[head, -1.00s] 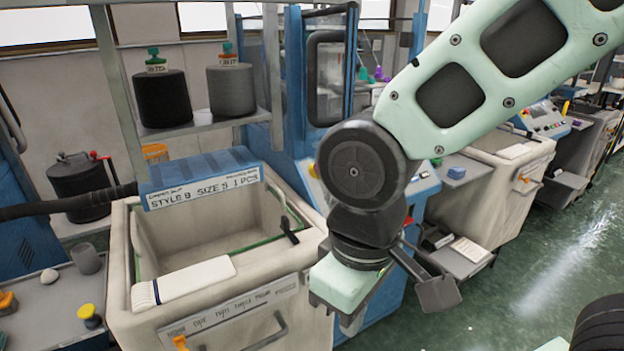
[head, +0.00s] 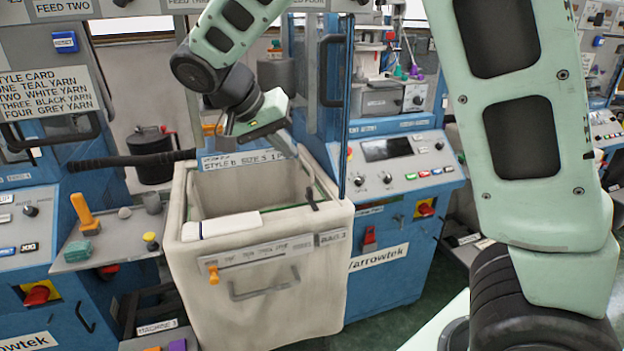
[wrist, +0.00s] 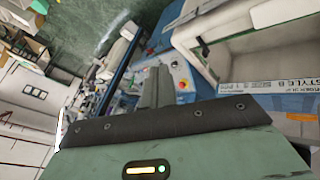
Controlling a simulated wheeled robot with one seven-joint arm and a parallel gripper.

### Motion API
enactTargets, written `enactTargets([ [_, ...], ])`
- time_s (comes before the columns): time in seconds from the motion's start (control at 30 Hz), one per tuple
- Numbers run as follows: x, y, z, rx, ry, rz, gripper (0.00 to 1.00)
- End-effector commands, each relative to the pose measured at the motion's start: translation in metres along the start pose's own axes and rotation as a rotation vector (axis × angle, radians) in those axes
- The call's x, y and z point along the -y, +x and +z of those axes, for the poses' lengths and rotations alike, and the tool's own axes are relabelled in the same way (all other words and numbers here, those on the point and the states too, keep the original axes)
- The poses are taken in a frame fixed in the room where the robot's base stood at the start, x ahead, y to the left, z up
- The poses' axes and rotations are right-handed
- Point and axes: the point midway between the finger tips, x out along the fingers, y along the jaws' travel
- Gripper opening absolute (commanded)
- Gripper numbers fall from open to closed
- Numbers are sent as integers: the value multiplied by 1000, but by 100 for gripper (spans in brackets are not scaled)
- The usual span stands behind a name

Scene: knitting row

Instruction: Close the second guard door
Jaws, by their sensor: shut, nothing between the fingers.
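A blue-framed glass guard door (head: 347,110) with a black handle (head: 325,75) stands in the head view at the machine right of the cream bin. Its panel is seen nearly edge-on and appears swung out toward me. No number shows on it. My gripper (head: 228,138) is left of this door, above the back of the bin, apart from the door, and shut on nothing.
A control panel (head: 400,160) lies right of the door. A side shelf (head: 100,245) with small items is at left.

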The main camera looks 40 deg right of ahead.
Motion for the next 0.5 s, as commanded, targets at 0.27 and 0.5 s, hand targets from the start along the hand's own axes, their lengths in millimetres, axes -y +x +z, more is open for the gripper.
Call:
enactTargets([
  [0.27, -2, 34, -2, 1, 5, 8, 0],
  [0.5, -2, 84, -2, 2, 2, 7, 0],
])
